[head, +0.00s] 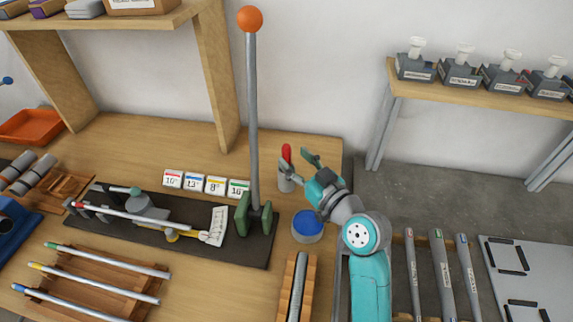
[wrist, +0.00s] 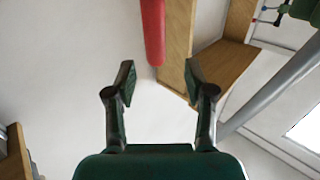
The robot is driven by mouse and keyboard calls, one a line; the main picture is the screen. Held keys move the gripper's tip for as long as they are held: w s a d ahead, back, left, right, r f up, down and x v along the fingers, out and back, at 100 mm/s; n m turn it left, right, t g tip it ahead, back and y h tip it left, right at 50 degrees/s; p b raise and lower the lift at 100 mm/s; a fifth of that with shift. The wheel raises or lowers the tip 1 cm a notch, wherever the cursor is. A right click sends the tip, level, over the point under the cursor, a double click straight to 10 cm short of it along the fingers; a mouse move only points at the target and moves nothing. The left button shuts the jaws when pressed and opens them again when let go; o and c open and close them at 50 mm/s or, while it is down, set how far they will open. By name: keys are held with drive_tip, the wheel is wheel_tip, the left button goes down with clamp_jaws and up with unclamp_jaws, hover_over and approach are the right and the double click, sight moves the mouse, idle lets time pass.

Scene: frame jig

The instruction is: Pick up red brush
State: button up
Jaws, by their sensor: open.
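In the wrist view, the red handle (wrist: 153,30) comes in from the top and ends just beyond the gap between my open fingers (wrist: 160,82). Nothing is held between the fingers.
A tall grey lever with an orange knob (head: 250,18) rises left of my gripper. A blue-topped round tin (head: 307,226) sits below it. Number cards (head: 205,184), a rod jig and wooden racks fill the left table. A shelf with stamps (head: 480,86) is at right.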

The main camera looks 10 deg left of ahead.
sight(289, 152)
drive_tip(key=x, duration=0.5)
drive_tip(key=shift+w+d, duration=0.15)
clamp_jaws()
